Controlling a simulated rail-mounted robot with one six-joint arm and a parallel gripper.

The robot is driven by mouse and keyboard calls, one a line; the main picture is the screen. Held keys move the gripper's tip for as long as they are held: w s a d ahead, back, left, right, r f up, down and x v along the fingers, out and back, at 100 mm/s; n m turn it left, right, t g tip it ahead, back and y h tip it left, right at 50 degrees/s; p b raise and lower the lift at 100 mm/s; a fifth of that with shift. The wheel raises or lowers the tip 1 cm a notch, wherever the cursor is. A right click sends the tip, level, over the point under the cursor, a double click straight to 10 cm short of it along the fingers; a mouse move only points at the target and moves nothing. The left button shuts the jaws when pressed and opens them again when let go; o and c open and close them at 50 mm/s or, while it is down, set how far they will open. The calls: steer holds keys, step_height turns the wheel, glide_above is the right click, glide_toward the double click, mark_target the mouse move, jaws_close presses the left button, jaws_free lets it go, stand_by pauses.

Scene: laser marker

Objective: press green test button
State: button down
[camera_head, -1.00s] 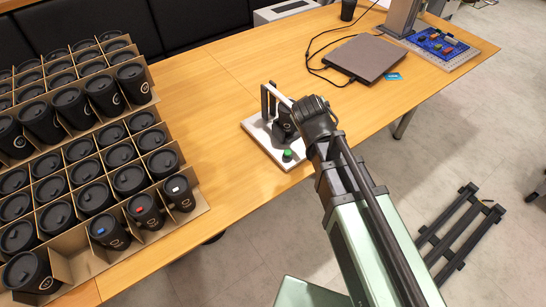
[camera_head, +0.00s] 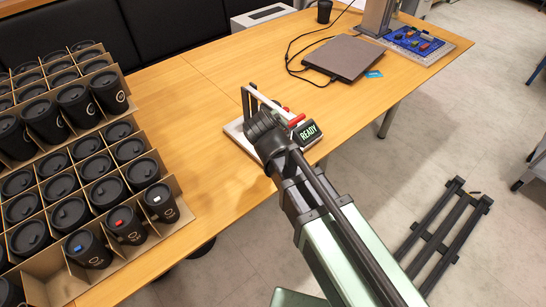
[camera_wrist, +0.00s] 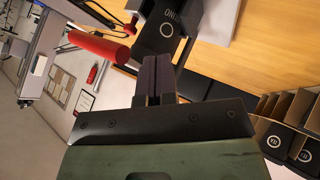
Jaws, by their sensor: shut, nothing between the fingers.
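The white-based marker fixture (camera_head: 233,128) stands near the front edge of the wooden table, largely covered by my arm in the head view. A black display reading READY (camera_head: 309,132) and a red handle-like bar (camera_head: 296,120) show at its right. The green button is not visible in either current view. The red bar (camera_wrist: 100,45) shows to the left of the fingers. Contact cannot be told.
A divided carton (camera_head: 178,187) of black lidded cups fills the left; some lids carry blue, red or white marks. A closed laptop (camera_head: 344,56) and a blue board (camera_head: 414,42) lie farther back. The table between carton and fixture is clear.

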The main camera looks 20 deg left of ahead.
step_height(320, 180, down, 7)
steer(key=b, duration=0.5)
steer(key=shift+r+b, duration=0.15)
steer(key=shift+b, duration=0.15)
stand_by(1.4)
steer(key=shift+f+b, duration=0.4)
steer(key=shift+f+b, duration=0.5)
stand_by(0.4)
stand_by(0.3)
steer(key=shift+r+p, duration=0.9)
steer(key=shift+r, duration=0.05)
step_height(320, 180, up, 5)
steer(key=p, duration=0.5)
steer(key=shift+r, duration=0.1)
